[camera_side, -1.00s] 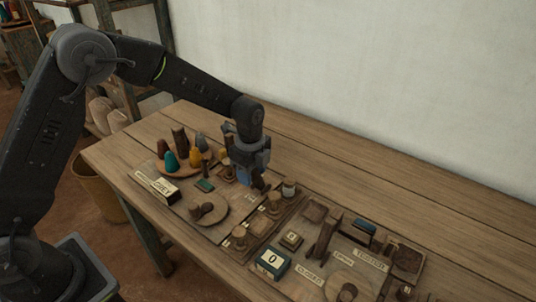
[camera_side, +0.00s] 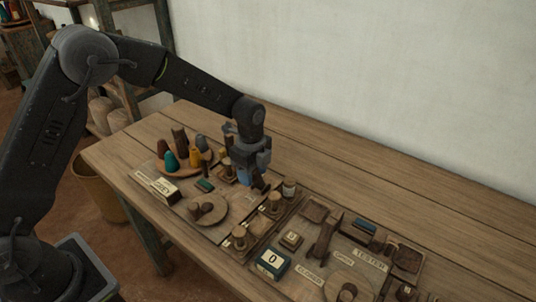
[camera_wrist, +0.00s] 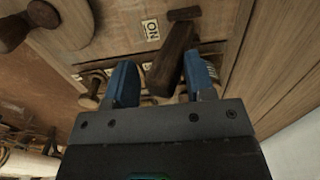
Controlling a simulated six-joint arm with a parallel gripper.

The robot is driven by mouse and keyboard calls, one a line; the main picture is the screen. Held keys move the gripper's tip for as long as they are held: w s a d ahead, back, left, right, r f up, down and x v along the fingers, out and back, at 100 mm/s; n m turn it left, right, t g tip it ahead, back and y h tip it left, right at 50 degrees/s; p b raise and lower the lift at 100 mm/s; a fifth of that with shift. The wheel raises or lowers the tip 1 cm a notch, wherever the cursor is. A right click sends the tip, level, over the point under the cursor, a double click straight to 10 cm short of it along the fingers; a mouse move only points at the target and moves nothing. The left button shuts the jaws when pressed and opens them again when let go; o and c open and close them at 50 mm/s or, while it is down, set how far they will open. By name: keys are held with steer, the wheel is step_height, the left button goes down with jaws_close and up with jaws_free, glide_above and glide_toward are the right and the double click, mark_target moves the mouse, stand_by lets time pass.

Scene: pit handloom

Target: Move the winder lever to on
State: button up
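The winder lever (camera_wrist: 172,57) is a dark brown wooden bar with a short crosspiece at its far end. In the wrist view it lies between my two blue fingertips, close to the right one, with a gap to the left one. My gripper (camera_wrist: 160,82) is open around it. A white ON label (camera_wrist: 151,30) lies left of the lever's far end. In the side view my gripper (camera_side: 250,176) is low over the board at the middle of the bench, and its fingers and body hide most of the lever.
Coloured thread cones (camera_side: 195,156) stand left of my gripper. A round wooden disc (camera_side: 209,209) lies in front. Several wooden knobs (camera_side: 275,201), a green box marked 0 (camera_side: 272,262) and a tester panel (camera_side: 368,258) sit to the right. The bench's back (camera_side: 390,190) is clear.

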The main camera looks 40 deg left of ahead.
steer(key=shift+o, duration=0.8)
steer(key=shift+s+f, duration=0.2)
steer(key=shift+w+r, duration=0.1)
steer(key=shift+w+r, duration=0.1)
steer(key=shift+r, duration=3.2)
steer(key=shift+r, duration=0.1)
steer(key=s+a+r+n+t, duration=0.3)
steer(key=s+r+n, duration=0.5)
steer(key=s+r, duration=0.35)
steer(key=s+a+r+n+t, duration=0.2)
steer(key=s+n, duration=0.8)
steer(key=s, duration=0.5)
steer(key=shift+s+a+t, duration=0.25)
steer(key=shift+a+t, duration=0.05)
steer(key=shift+a, duration=0.05)
